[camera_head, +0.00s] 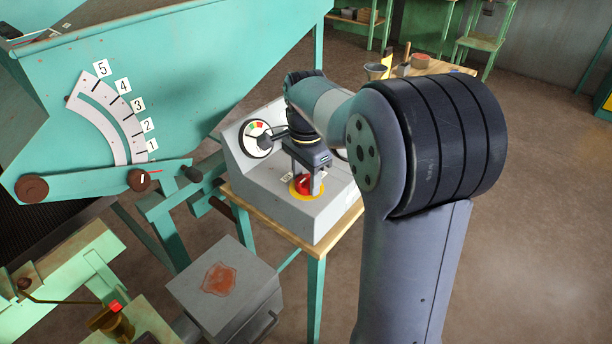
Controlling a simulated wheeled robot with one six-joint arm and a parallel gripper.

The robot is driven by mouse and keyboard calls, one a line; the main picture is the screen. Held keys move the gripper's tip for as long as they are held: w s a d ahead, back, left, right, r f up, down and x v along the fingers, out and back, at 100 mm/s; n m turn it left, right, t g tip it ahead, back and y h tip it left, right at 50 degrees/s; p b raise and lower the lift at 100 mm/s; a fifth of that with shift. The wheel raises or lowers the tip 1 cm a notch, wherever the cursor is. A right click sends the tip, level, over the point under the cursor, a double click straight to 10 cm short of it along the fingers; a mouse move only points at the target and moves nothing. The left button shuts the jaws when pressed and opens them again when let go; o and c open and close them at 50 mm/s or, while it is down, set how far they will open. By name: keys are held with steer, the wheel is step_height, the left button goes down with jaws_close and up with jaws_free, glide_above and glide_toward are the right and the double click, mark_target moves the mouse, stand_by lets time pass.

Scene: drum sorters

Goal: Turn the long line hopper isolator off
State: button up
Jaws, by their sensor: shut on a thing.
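The isolator is a red rotary knob (305,184) on a yellow round plate (294,191). It sits on the sloped front of a grey control box (322,212). My gripper (306,182) reaches down from above, with its fingers on either side of the red knob, shut on it. The fingers hide part of the knob, so I cannot tell which position it points to. A small label beside the plate is too small to read.
The box stands on a wooden-topped green table (315,262). A round gauge (256,138) is on its upper panel. A green hopper machine (170,70) with a numbered scale (112,115) and lever (105,186) stands at left. A grey box (222,285) is in front. Floor at right is clear.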

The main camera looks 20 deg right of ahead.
steer(key=shift+r, duration=0.1)
steer(key=n+p, duration=0.2)
steer(key=n, duration=0.1)
steer(key=n+p, duration=0.3)
steer(key=n, duration=0.2)
steer(key=shift+n, duration=0.3)
steer(key=n+p, duration=0.1)
steer(key=n, duration=0.3)
steer(key=shift+p, duration=0.35)
steer(key=shift+d+n+p, duration=0.1)
steer(key=shift+n+p, duration=0.4)
steer(key=shift+n, duration=1.7)
steer(key=o, duration=1)
